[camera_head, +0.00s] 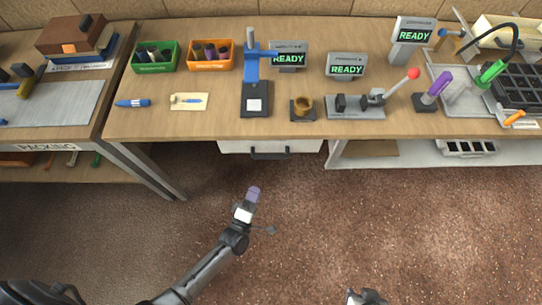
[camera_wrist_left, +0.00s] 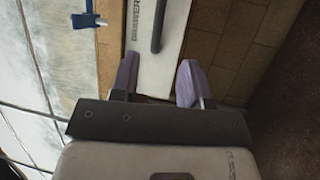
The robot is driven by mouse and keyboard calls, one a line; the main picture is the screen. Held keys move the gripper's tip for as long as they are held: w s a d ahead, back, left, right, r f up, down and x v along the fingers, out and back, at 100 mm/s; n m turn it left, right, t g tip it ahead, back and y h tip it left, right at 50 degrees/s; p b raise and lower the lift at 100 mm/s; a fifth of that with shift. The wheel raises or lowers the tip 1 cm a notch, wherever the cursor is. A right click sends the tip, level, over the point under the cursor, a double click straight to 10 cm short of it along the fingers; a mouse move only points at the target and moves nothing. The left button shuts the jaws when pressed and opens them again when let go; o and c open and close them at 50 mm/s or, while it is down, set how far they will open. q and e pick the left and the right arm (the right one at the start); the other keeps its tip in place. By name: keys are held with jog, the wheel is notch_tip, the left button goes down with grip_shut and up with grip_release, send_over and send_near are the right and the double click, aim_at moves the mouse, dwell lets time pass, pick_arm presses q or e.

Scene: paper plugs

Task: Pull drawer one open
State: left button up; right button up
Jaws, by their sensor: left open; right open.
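The white drawer front (camera_head: 232,147) is under the front edge of the workbench, with a dark bar handle (camera_head: 270,154). The drawer looks shut. In the left wrist view the white front (camera_wrist_left: 150,68) carries partly readable "DRAWER" lettering, and the handle (camera_wrist_left: 157,28) lies ahead of the fingers. My left gripper (camera_head: 254,191) is below and in front of the handle, apart from it. Its two purple fingers (camera_wrist_left: 157,80) are spread, with nothing between them. My right gripper (camera_head: 366,297) is at the bottom edge, far from the drawer and partly cut off.
The workbench (camera_head: 200,125) above the drawer holds a blue press (camera_head: 252,75), a brass cup (camera_head: 302,106) and a red-knobbed lever fixture (camera_head: 375,98). A white lower shelf (camera_head: 430,155) is to the right of the drawer. The brown floor (camera_head: 330,220) in front is clear.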

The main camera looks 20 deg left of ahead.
aim_at(270, 156)
pick_arm(q)
jog(key=w, duration=0.4)
jog(key=w+r+b, duration=0.1)
jog(key=w, duration=0.4)
jog(key=w+r+b, duration=0.1)
jog(key=w, duration=0.3)
jog(key=shift+w+r, duration=0.2)
jog(key=shift+c, duration=0.4)
grip_shut()
